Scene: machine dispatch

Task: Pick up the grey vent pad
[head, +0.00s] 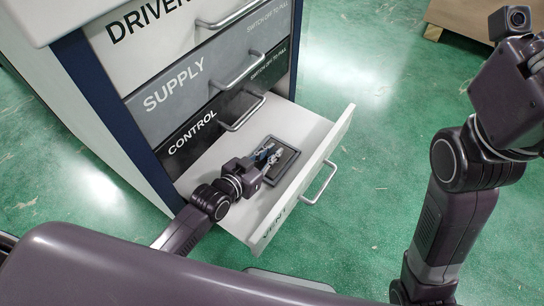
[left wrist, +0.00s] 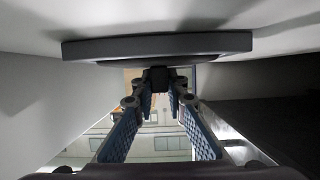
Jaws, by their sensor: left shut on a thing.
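The grey vent pad (head: 287,163) is a flat, dark-framed rectangle inside the open bottom drawer (head: 309,124). In the left wrist view the pad (left wrist: 100,49) shows as a wide dark grey bar across the top. My left gripper (head: 271,154) reaches into the drawer and is shut on the pad's near-left edge. The fingers (left wrist: 158,90) also show in the left wrist view, below the bar. Whether the pad rests on the drawer floor is hard to tell. My right gripper is out of view; only its arm shows at the right.
The drawer front (head: 333,160) with its handle (head: 322,184) stands right of my left gripper. Shut drawers marked CONTROL (head: 193,133), SUPPLY (head: 172,91) and DRIVER (head: 147,20) are above. Green floor is clear on the right, with a cardboard box (head: 462,17) at the back.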

